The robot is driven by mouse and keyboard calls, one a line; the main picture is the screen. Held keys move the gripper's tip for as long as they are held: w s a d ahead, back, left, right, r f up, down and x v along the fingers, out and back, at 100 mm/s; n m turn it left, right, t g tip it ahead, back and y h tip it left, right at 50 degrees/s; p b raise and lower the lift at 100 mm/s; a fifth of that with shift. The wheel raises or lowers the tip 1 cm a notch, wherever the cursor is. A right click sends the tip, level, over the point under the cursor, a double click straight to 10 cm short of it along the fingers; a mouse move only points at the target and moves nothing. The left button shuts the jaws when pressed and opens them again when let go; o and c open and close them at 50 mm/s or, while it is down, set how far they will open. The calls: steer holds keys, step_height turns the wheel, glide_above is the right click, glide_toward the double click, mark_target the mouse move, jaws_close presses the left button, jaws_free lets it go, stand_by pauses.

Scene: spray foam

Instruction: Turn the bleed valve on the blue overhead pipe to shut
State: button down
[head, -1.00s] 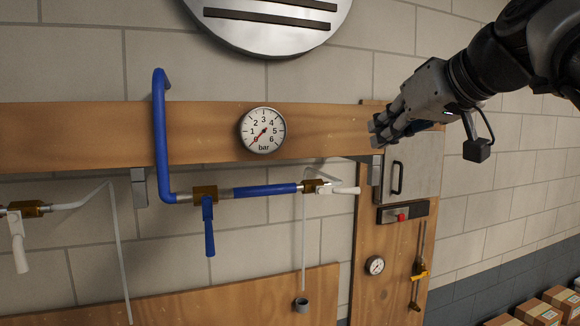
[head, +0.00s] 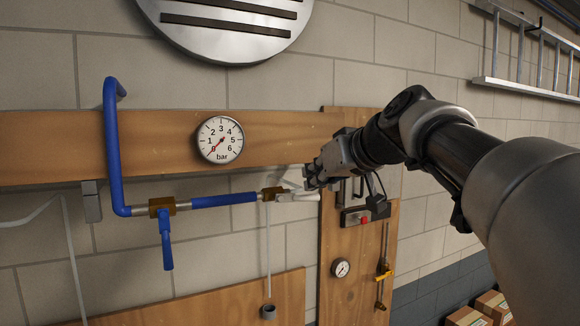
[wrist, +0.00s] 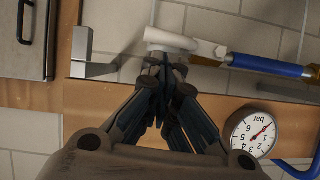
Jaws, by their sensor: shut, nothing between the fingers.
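The blue pipe (head: 224,200) runs level below the wooden beam, and it also shows in the wrist view (wrist: 265,66). A brass valve (head: 270,194) sits at its right end, with a thin drain tube below. Its white lever (head: 300,197) points right, roughly in line with the pipe. In the wrist view the lever's white end (wrist: 170,39) is just beyond my fingertips. My gripper (head: 311,180) is shut and empty, close to the lever's free end. It also shows in the wrist view (wrist: 163,62). I cannot tell whether it touches the lever.
Another brass valve (head: 161,207) with a blue lever (head: 166,245) hanging down is further left. A pressure gauge (head: 220,139) reads near zero on the beam. A wooden post (head: 335,290) with a small gauge (head: 340,267) stands behind my gripper. A small grey cup (head: 268,311) is under the drain tube.

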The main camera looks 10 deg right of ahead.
steer(key=shift+w+f, duration=0.1)
steer(key=shift+w, duration=0.1)
steer(key=shift+s, duration=0.15)
steer(key=shift+d+f, duration=0.15)
steer(key=shift+f, duration=0.1)
